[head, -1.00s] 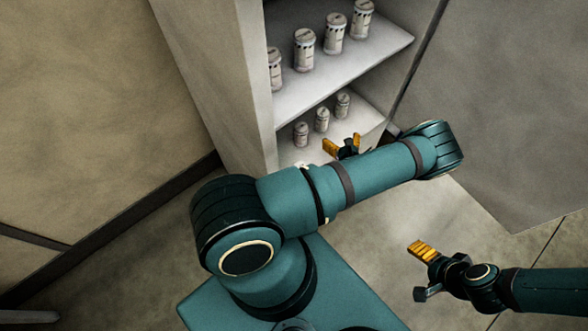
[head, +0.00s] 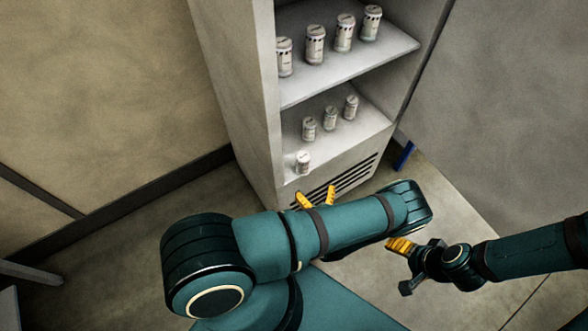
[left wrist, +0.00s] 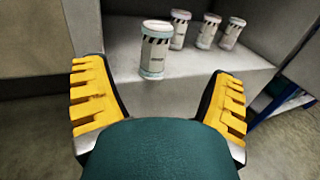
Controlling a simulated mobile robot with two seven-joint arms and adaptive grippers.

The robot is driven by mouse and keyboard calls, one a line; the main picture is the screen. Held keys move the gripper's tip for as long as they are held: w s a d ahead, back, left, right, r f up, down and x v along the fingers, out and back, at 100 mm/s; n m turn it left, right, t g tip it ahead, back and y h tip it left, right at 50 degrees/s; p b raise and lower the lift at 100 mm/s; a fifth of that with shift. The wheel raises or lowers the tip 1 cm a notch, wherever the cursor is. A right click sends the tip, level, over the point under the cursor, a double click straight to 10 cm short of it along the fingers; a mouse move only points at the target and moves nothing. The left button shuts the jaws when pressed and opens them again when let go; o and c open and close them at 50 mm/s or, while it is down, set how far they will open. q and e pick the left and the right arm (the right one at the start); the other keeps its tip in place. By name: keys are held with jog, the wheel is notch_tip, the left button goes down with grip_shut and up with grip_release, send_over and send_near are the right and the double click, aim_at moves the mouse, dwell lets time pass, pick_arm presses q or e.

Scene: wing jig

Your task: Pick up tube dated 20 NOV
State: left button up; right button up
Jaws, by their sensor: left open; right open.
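White lidded tubes with striped bands stand upright in a cabinet; their dates are too small to read, so I cannot tell which is 20 NOV. On the lower shelf one tube (head: 303,163) stands nearest the front edge, with three more (head: 330,117) behind it. In the left wrist view the front tube (left wrist: 155,52) stands ahead, between and beyond the open yellow fingers of my left gripper (left wrist: 160,100). My left gripper (head: 317,198) is empty, in front of the lower shelf, partly hidden by my arm. My right gripper (head: 399,265) is open and empty, away from the cabinet.
The upper shelf (head: 345,70) holds several similar tubes. The cabinet's left side wall (head: 235,90) bounds the shelves on the left. A vented panel (head: 345,180) lies below the lower shelf. A blue item (head: 404,156) stands at the cabinet's right.

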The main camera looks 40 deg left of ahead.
aim_at(305, 162)
pick_arm(q)
jog(key=b+x, duration=0.1)
jog(key=x, duration=0.7)
jog(key=shift+w+a, duration=0.1)
jog(key=shift+a, duration=0.1)
jog(key=shift+b+x, duration=0.4)
jog(key=shift+x, duration=2.25)
jog(key=shift+r, duration=0.15)
jog(key=shift+c, duration=0.3)
jog(key=c, duration=1.3)
